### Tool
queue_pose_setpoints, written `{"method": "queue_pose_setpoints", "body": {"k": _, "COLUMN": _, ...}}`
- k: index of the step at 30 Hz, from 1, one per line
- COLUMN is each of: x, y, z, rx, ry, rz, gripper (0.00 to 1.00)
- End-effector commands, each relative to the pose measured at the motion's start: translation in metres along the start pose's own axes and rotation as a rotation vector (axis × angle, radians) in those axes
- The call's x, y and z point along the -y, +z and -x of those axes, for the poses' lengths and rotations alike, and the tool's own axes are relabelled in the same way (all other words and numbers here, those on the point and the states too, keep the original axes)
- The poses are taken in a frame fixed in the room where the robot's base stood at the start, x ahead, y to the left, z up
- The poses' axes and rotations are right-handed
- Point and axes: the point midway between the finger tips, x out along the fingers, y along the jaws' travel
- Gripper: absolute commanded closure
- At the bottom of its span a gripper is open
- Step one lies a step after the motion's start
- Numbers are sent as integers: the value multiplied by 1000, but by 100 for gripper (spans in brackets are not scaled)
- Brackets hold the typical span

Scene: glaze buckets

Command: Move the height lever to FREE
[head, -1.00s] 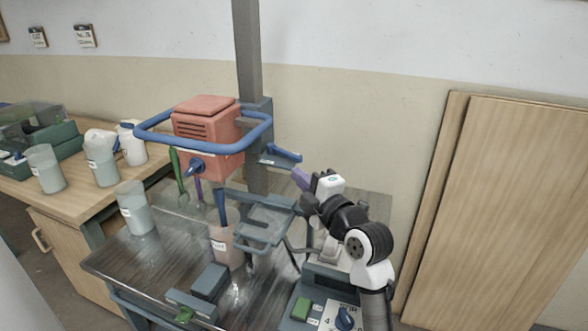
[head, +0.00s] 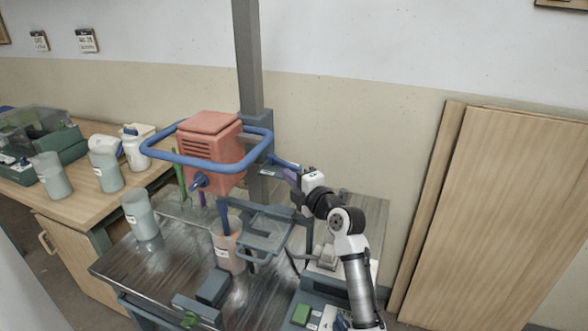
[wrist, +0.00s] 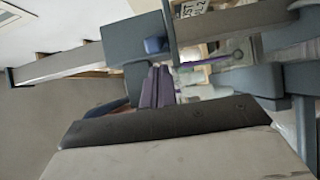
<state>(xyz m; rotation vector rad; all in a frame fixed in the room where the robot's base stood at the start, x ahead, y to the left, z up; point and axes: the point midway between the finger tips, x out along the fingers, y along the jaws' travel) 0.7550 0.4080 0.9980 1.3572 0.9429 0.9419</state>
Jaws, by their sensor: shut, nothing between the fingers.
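The height lever (head: 284,161) is a blue handle on the right side of the grey carriage on the column, sloping down to the right. I cannot read a FREE mark. My gripper (head: 291,174), with purple fingers, is at the lever's outer end, just below it. Whether they touch I cannot tell. The fingers are shut and empty. In the wrist view the purple fingers (wrist: 158,88) point at the grey column and carriage, and a small blue part (wrist: 154,45) shows above them. The red mixer head (head: 210,148) has a blue ring handle (head: 262,150) around it.
A pinkish bucket (head: 228,254) stands under the mixer on the metal table, beside a grey clamp frame (head: 266,240). A control box with a green button (head: 301,314) is at the front. Wooden boards (head: 490,210) lean on the wall at right.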

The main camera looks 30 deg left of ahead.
Motion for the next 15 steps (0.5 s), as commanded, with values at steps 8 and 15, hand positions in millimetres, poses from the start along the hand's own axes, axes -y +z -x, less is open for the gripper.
{"method": "queue_pose_setpoints", "body": {"k": 8, "x": 1, "y": 12, "z": -3, "rx": 0, "ry": 0, "rz": 0, "gripper": 100}}
{"method": "queue_pose_setpoints", "body": {"k": 15, "x": 1, "y": 12, "z": -2, "rx": 0, "ry": 0, "rz": 0, "gripper": 100}}
